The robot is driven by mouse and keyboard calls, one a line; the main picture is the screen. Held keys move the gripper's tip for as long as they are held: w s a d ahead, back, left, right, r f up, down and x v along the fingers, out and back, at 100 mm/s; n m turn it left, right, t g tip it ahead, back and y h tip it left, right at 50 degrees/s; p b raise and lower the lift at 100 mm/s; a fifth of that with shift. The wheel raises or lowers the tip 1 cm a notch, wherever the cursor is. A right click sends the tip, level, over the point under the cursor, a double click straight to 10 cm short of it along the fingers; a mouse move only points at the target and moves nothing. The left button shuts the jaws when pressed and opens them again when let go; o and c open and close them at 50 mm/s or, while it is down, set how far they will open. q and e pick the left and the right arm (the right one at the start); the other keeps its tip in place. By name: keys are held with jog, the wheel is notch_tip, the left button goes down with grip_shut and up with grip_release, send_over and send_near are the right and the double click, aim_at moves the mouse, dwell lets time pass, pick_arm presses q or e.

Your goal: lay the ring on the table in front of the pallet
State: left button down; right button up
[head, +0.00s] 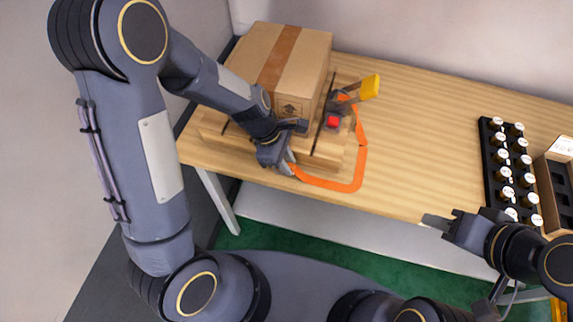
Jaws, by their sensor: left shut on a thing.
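The ring (359,170) is a thin orange band with angled corners. My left gripper (287,166) is shut on its near left part, by the front of the wooden pallet (327,158). The ring reaches right past the pallet's edge, over the table (420,150), and back up beside a device with a red block (333,122) and a yellow handle (370,87). Its far left part is hidden, and I cannot tell whether it touches the pallet or table. My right gripper (437,222) is off the table's front edge, holding nothing visible; its jaw gap is unclear.
A taped cardboard box (250,55) stands on the pallet. A black rack (495,167) of white-capped bottles and a brown compartment box (545,185) stand at the right. The table's middle is clear, with only a narrow strip in front of the pallet.

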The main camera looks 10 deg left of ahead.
pick_arm(q)
jog(key=shift+f, duration=0.95)
jog(key=shift+f, duration=0.1)
jog(key=shift+f, duration=0.2)
jog(key=c, duration=1.5)
grip_release()
jog(key=shift+r, duration=0.1)
